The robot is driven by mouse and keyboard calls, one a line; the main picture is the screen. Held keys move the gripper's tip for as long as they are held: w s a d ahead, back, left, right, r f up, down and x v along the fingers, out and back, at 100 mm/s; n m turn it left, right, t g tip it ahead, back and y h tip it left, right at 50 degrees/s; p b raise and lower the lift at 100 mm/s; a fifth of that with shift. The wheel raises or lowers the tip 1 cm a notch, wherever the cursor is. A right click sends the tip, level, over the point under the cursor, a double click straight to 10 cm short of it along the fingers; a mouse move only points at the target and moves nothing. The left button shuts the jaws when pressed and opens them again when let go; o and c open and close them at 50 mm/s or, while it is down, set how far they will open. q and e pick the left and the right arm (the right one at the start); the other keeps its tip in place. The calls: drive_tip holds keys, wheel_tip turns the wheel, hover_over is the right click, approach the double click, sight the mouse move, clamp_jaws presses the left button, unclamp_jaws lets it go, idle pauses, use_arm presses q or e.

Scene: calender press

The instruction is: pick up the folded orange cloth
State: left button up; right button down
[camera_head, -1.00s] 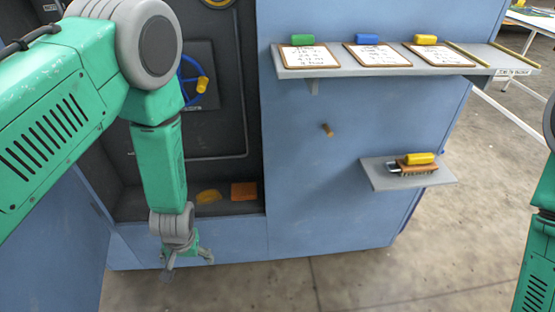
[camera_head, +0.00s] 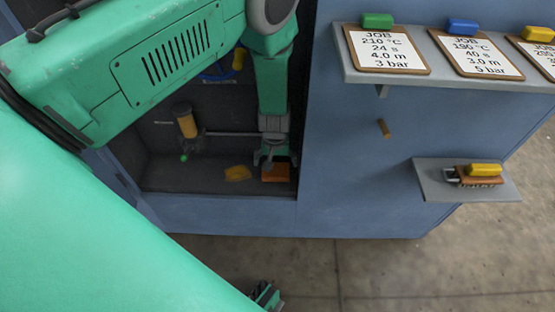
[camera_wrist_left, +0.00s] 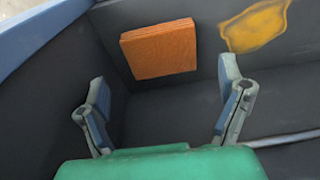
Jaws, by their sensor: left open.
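The folded orange cloth (camera_head: 276,173) lies flat on the dark floor of the machine's recess, near its right front corner. It shows as an orange square in the left wrist view (camera_wrist_left: 158,48). My left gripper (camera_head: 273,160) points down into the recess, close to the cloth, and partly covers it in the head view. In the left wrist view my left gripper (camera_wrist_left: 164,80) is open, with nothing between its spread fingers. The cloth lies beyond the fingertips there. I cannot tell the exact gap. I cannot make out my right gripper.
A yellow patch (camera_head: 237,174) lies left of the cloth. The blue panel (camera_head: 345,170) edges the recess on the right. A small shelf (camera_head: 434,184) holds a brush with a yellow block (camera_head: 484,169).

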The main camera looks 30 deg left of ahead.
sight(275, 170)
use_arm(q)
drive_tip(key=shift+a+f, duration=0.4)
drive_tip(key=shift+f, duration=0.2)
drive_tip(key=f+b, duration=0.1)
drive_tip(key=f, duration=0.2)
drive_tip(key=w+f+b, duration=0.1)
drive_tip(key=shift+d+f+b, duration=0.2)
drive_tip(key=shift+d+b, duration=0.15)
drive_tip(key=shift+s+a, duration=0.1)
drive_tip(key=shift+a, duration=0.35)
drive_tip(key=c, duration=0.8)
drive_tip(key=shift+d, duration=0.1)
drive_tip(key=shift+c, duration=0.2)
use_arm(e)
drive_tip(key=shift+a+f, duration=0.25)
drive_tip(key=shift+f, duration=0.9)
